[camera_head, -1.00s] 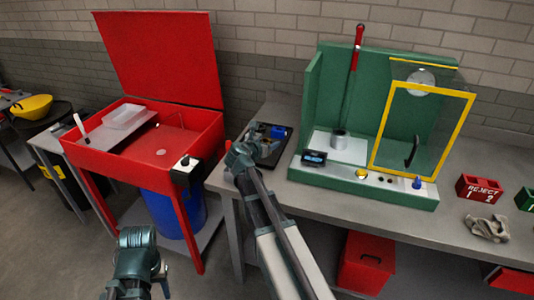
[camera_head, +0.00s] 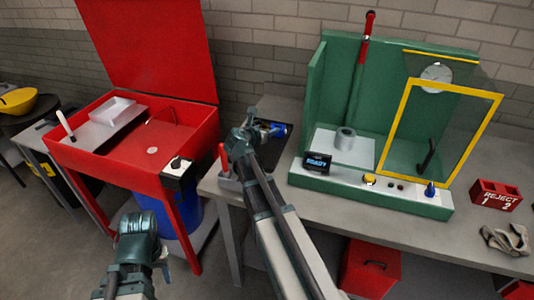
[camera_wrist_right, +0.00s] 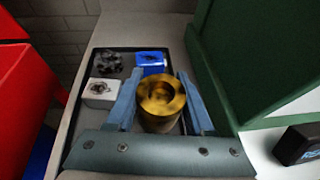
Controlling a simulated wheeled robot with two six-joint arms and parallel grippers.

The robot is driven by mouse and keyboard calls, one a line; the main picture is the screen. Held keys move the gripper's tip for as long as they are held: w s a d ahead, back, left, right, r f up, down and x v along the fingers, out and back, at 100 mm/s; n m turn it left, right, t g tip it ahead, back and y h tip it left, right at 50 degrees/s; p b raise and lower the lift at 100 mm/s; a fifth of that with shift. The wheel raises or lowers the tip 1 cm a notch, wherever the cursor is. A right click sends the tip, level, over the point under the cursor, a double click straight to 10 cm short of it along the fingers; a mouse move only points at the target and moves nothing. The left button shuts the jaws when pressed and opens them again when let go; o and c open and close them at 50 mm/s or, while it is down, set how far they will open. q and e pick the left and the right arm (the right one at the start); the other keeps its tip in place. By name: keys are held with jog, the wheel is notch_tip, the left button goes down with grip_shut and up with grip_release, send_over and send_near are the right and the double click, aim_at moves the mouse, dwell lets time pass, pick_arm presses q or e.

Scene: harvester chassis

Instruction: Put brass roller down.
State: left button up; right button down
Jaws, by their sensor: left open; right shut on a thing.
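The brass roller (camera_wrist_right: 161,101) is a short gold ring-shaped cylinder with a hollow top. My right gripper (camera_wrist_right: 160,108) is shut on it, one blue finger on each side. The roller is over the near part of a dark tray (camera_wrist_right: 76,123) on the grey bench. I cannot tell whether it touches the tray. In the head view my right gripper (camera_head: 242,143) is at the bench's left end and hides the roller. My left gripper (camera_head: 160,262) is open, low at the front left, away from the bench.
The tray also holds a blue block (camera_wrist_right: 151,61), a whitish block (camera_wrist_right: 101,91) and a dark gear-like part (camera_wrist_right: 111,62).

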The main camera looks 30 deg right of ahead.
aim_at(268, 154)
jog(key=shift+f+b, duration=3.95)
jog(key=shift+f, duration=0.5)
jog(key=shift+f, duration=0.15)
jog(key=c, duration=0.6)
grip_release()
jog(key=shift+o, duration=0.2)
